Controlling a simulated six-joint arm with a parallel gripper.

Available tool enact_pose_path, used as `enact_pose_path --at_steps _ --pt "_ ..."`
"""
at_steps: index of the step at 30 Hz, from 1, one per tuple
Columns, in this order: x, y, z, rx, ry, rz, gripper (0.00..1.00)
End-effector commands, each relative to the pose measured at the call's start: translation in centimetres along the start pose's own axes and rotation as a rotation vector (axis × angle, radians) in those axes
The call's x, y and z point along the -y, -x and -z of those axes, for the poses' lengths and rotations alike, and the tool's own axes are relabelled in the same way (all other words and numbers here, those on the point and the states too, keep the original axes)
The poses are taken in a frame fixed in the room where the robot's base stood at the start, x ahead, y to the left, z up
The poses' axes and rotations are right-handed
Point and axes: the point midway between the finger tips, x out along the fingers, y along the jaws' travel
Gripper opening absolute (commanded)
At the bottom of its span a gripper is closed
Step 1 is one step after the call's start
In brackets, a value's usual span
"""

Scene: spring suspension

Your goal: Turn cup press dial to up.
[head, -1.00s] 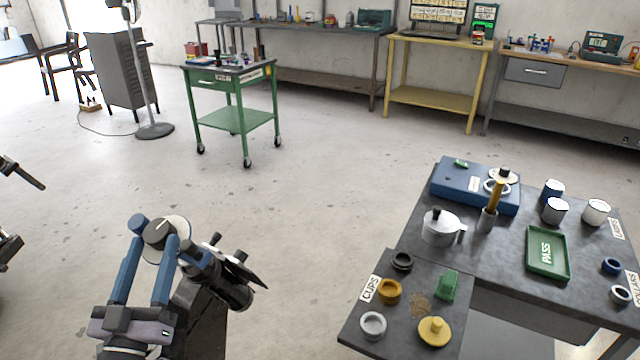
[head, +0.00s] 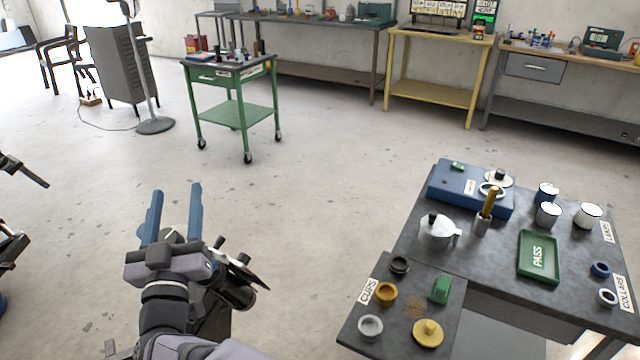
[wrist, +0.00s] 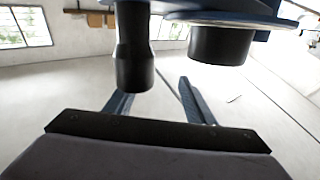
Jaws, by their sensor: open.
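The cup press stands at the lower left in the head view, mostly behind my arm; its black parts (head: 240,275) show to the right of my wrist. A pale round plate with a dark dial (head: 176,238) shows only in slivers behind my gripper, so its setting cannot be read. In the wrist view a black round knob (wrist: 220,43), seemingly the dial, sticks out under a pale disc, beside a black handle (wrist: 133,50). My gripper (head: 175,188) is open and empty, its two blue fingers pointing away. In the wrist view the fingers (wrist: 155,90) are apart from the knob.
At right a grey table (head: 405,255) carries a blue box (head: 445,187), a silver pot (head: 436,233), a green PASS tray (head: 523,270) and cups. A green cart (head: 233,115) stands further back. The floor between is clear.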

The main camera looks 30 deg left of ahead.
Motion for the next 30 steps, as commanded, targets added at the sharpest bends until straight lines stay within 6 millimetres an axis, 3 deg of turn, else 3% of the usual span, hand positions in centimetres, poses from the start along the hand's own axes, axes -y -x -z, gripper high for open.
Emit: enact_pose_path --at_steps 6,15,30 --pt "-3.2 -2.7 -0.6 0.064 0.001 0.033 0.49" --pt "-7.7 -5.1 -2.1 0.167 -0.001 0.072 0.49" --pt "-15.8 -6.4 -5.4 0.365 -0.008 0.1 0.49"
